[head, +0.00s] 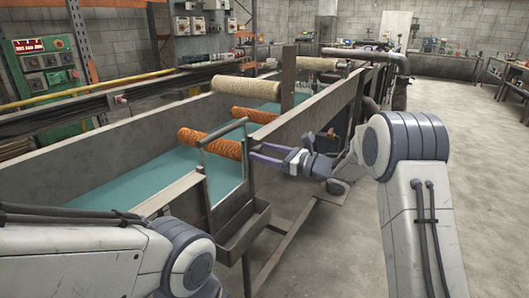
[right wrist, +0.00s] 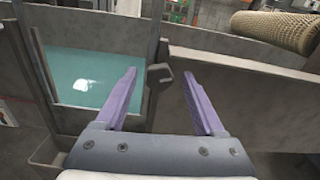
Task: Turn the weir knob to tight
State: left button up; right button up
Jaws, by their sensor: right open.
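What looks like the weir knob (right wrist: 160,76) is a small dark metal piece on the upright post, between my two purple fingers in the right wrist view. The fingers stand apart on either side of it, and I cannot tell if either touches it. My right gripper (head: 254,152) is open and reaches left to the post of the metal weir frame (head: 206,182) at the end of the trough. It also shows in the right wrist view (right wrist: 160,72). In the head view the knob is not clearly seen. My left gripper is out of view; only its arm shows at lower left.
The long trough (head: 335,100) holds teal liquid (head: 130,185). Orange rollers (head: 208,142) and a pale mesh roller (head: 246,87) lie across it. A small metal tray (head: 240,235) hangs below the weir frame. A green control panel (head: 50,70) stands at left. The floor at right is clear.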

grip_shut()
